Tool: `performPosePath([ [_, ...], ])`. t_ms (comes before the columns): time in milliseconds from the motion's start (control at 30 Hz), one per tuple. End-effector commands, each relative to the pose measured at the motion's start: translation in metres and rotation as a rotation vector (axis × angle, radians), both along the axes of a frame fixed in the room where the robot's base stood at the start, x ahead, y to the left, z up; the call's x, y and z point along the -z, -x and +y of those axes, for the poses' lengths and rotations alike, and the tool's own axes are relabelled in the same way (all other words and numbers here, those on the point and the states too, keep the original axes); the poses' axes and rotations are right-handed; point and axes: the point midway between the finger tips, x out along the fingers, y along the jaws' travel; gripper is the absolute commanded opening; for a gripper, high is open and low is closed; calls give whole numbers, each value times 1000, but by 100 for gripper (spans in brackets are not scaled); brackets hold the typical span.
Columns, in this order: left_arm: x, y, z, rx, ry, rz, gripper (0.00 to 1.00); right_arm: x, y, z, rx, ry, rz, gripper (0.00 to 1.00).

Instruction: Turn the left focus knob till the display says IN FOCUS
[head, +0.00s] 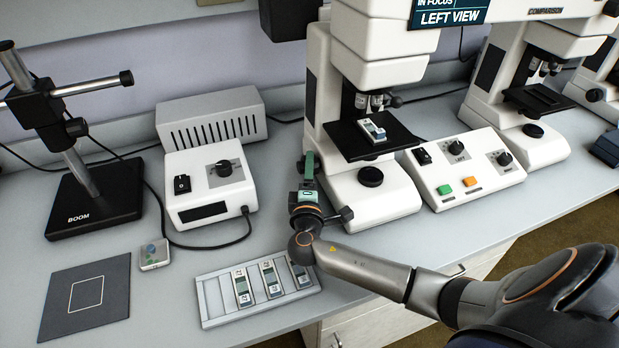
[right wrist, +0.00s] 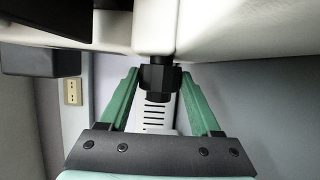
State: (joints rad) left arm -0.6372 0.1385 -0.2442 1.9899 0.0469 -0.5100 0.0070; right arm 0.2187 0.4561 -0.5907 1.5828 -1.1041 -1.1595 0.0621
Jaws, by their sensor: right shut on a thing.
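The display (head: 450,12) at the top of the head view reads IN FOCUS above LEFT VIEW; its upper edge is cut off by the frame. The left microscope (head: 383,75) is white, with a slide (head: 372,130) on its black stage. My right gripper (head: 309,168) is at the left side of this microscope's stand. In the right wrist view, its green fingers (right wrist: 158,80) are shut on the black focus knob (right wrist: 157,94), one on each side. The knob is hidden in the head view. My left gripper is not in view.
A control box (head: 462,168) with knobs and coloured buttons stands right of the left microscope. A slide tray (head: 215,300) lies in front of my right forearm. A white lamp box (head: 208,185) and a boom stand (head: 90,205) are to the left.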

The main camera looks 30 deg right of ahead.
Motion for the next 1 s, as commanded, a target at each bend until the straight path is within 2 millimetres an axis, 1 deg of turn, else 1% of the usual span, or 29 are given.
performPosePath([
  [33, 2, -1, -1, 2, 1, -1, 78, 3, 1, 0, 2, -1, -4, 8],
  [500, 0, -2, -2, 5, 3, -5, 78, 1, 0, -1, 3, 2, -13, 8],
  [533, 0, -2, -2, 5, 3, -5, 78, 1, 0, -1, 3, 2, -13, 66],
  [700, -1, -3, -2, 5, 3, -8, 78, 1, 0, -1, 2, 3, -14, 85],
  [800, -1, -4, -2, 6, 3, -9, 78, 0, 0, -1, 2, 4, -13, 94],
  [1000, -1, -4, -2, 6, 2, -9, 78, 0, 0, 0, 1, 4, -14, 94],
])
